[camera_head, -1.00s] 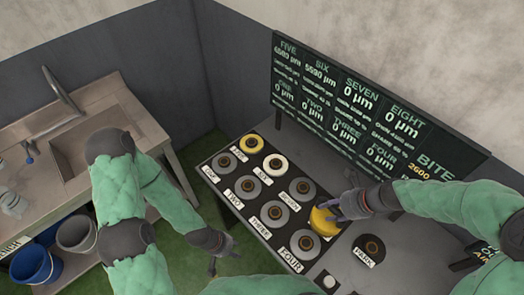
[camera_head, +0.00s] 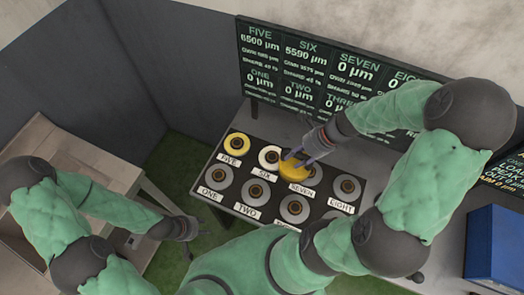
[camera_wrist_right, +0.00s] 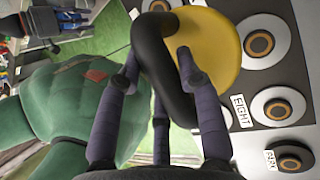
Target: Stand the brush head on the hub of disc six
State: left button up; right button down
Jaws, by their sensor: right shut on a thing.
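The brush head (camera_head: 293,171), a yellow round pad with a black curved grip (camera_wrist_right: 158,60), is held by my right gripper (camera_head: 297,160). In the right wrist view its fingers close around the black grip, and the yellow pad (camera_wrist_right: 212,48) shows beyond them. In the head view the brush head covers part of disc seven and overlaps the right edge of disc six (camera_head: 265,150). Disc six is whitish with a brown ringed hub. Its height above the discs is hard to tell. My left gripper (camera_head: 196,243) is empty, its fingers apart, left of the disc table.
Disc five (camera_head: 236,145) is yellow. Disc eight (camera_head: 347,187), disc one (camera_head: 218,176) and disc two (camera_head: 256,190) are grey with bare hubs. A dark score board (camera_head: 330,75) stands behind. A blue box (camera_head: 495,245) is at the right. A park hub (camera_wrist_right: 290,160) shows in the wrist view.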

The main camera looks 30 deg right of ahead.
jog(key=w+a+f, duration=0.1)
jog(key=w+f, duration=1.2)
jog(key=w, duration=0.1)
jog(key=shift+b, duration=0.3)
jog(key=shift+a+f, duration=0.1)
jog(key=c, duration=0.8)
grip_release()
jog(key=v, duration=1.2)
jog(key=shift+p, duration=0.35)
